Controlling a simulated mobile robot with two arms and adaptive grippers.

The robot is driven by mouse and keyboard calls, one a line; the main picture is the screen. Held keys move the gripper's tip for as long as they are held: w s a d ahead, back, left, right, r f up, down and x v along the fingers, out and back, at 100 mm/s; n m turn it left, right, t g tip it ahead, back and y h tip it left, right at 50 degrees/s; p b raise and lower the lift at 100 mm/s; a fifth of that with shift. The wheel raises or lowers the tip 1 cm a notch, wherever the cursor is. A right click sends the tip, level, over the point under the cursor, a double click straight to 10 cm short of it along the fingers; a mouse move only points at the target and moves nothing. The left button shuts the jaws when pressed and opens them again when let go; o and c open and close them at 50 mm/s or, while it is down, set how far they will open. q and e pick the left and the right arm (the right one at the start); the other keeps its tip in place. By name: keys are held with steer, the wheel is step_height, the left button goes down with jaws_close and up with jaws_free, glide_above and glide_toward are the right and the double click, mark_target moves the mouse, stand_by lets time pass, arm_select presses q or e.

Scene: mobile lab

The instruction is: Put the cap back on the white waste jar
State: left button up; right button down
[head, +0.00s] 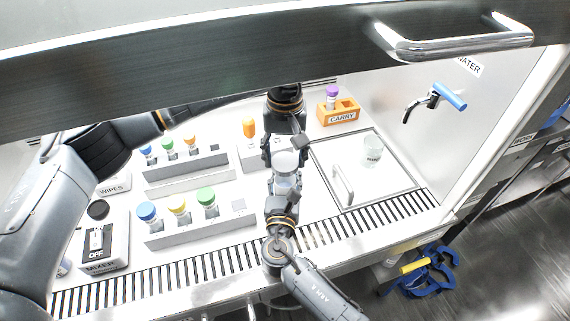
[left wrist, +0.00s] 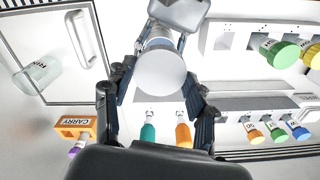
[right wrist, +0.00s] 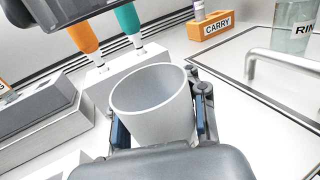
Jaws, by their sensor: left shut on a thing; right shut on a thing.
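The white waste jar (right wrist: 158,122) sits between the fingers of my right gripper (right wrist: 158,128), its wide round rim towards the upper left in the right wrist view. It also shows as a pale body in the head view (head: 287,184). My left gripper (head: 285,158) is shut on the white round cap (head: 285,161), just beyond the jar in the head view. In the left wrist view the cap (left wrist: 162,73) is a plain pale disc that hides much of the jar. I cannot tell whether cap and jar touch.
Racks with coloured-cap vials (head: 178,209) stand left of the grippers. An orange CARRY block (head: 338,117) stands at the back, and a glass beaker (head: 372,150) on the handled panel (head: 390,178) to the right. The hood sash (head: 200,60) crosses above.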

mark_target(285, 192)
arm_select(q)
steer(key=shift+s+f, duration=0.1)
steer(key=shift+f, duration=1.2)
steer(key=shift+f, duration=0.1)
steer(key=shift+f, duration=0.8)
steer(key=shift+f, duration=0.55)
steer(key=m, duration=1)
steer(key=o, duration=0.8)
steer(key=shift+c, duration=0.2)
